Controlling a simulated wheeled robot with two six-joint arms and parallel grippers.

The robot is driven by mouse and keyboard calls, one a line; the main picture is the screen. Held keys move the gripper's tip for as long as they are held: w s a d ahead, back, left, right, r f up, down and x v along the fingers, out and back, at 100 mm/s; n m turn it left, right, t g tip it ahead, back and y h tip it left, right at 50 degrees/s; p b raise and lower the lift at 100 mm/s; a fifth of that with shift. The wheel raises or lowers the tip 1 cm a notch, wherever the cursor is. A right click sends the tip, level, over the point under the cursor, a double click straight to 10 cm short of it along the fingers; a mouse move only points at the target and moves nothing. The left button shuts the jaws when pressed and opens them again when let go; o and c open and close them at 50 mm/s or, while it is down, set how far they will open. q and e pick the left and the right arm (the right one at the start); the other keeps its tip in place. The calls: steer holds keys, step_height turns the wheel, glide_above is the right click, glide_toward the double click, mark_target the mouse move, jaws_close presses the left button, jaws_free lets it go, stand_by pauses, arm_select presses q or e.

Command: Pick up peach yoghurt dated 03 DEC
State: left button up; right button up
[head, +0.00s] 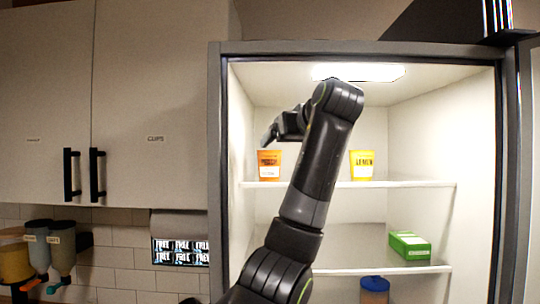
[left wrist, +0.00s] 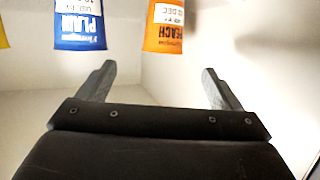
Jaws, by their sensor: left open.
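The peach yoghurt is an orange cup (head: 269,165) on the upper shelf, left side. In the left wrist view the orange cup (left wrist: 163,36) reads PEACH, and its white date label shows DEC; the day is too blurred to tell. My left gripper (head: 276,132) is open and empty, above and near the orange cup in the head view. In the left wrist view the orange cup is beyond the fingertips (left wrist: 157,70), roughly between them, apart from both. A blue cup (left wrist: 80,36) reading PLAIN stands beside it; my arm hides it in the head view.
A yellow cup (head: 362,166) stands on the same upper shelf (head: 415,184), right of my arm. A green box (head: 410,246) is on the shelf below, and a blue-lidded container (head: 374,285) is lower. Cabinet walls and ceiling enclose the arm.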

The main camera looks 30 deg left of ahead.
mark_target(275, 151)
arm_select(q)
steer(key=p+x, duration=0.2)
steer(key=x, duration=0.4)
steer(key=shift+a, duration=0.25)
steer(key=shift+w+a+f+p, duration=0.15)
steer(key=shift+p, duration=0.15)
steer(key=shift+w+p, duration=0.1)
steer(key=shift+p, duration=0.35)
steer(key=p+x, duration=0.3)
steer(key=x, duration=0.2)
steer(key=shift+a+r+p, duration=0.15)
steer(key=shift+r+p, duration=0.05)
steer(key=shift+p, duration=0.15)
arm_select(e)
step_height(275, 151, up, 8)
arm_select(q)
steer(key=shift+d, duration=0.2)
arm_select(e)
steer(key=shift+d, duration=0.1)
arm_select(q)
steer(key=shift+a, duration=0.1)
steer(key=c, duration=1)
steer(key=shift+c, duration=0.5)
arm_select(e)
steer(key=shift+d, duration=0.15)
